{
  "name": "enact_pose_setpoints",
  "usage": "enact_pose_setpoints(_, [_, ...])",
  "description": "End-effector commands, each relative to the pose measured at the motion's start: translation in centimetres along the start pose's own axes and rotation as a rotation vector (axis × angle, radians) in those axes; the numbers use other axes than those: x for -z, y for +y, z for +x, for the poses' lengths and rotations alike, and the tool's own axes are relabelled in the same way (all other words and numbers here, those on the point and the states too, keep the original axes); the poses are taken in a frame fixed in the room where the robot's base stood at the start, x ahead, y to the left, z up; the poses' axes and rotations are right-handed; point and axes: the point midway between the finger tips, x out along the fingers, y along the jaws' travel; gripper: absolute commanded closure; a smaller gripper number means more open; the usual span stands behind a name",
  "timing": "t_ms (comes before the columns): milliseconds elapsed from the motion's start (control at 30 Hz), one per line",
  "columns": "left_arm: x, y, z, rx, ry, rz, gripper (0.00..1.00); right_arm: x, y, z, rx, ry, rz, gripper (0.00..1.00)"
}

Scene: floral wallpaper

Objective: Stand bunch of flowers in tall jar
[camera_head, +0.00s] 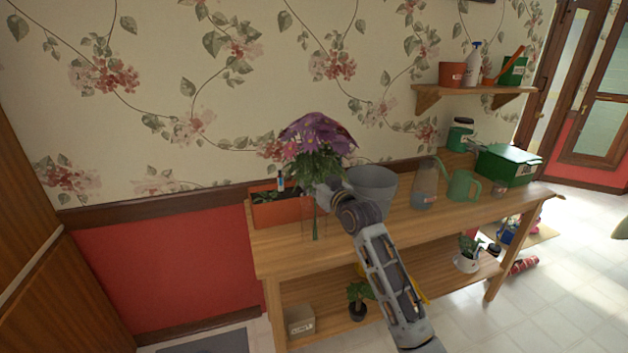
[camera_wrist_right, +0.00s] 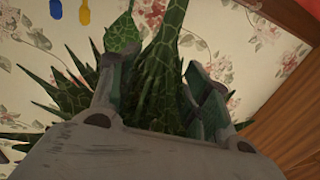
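The bunch of flowers (camera_head: 318,134) has purple blooms, green leaves and a green stem pointing down, and is upright above the left part of the wooden table. My right gripper (camera_head: 322,188) is around its stems just below the leaves. In the right wrist view the green stems and leaves (camera_wrist_right: 172,75) lie between the two fingers of my right gripper (camera_wrist_right: 160,85). A faint, clear tall jar (camera_head: 306,228) stands on the table below the blooms. The stem's lower end shows within its outline; I cannot tell whether it touches the bottom. My left gripper is not in view.
An orange planter (camera_head: 275,212) is close left of the jar. A grey bucket (camera_head: 375,187) stands behind my right wrist. The table's front edge has some bare room.

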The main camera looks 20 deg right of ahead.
Motion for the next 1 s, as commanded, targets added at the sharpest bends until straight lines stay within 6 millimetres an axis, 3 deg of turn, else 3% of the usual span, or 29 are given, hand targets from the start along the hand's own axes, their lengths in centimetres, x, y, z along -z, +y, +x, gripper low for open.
enact_pose_setpoints(467, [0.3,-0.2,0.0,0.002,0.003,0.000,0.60,-0.1,0.0,-0.6,0.000,-0.001,0.000,0.52])
enact_pose_setpoints(1000, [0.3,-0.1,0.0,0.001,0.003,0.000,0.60,-0.1,0.0,-5.5,0.000,-0.001,0.000,0.52])
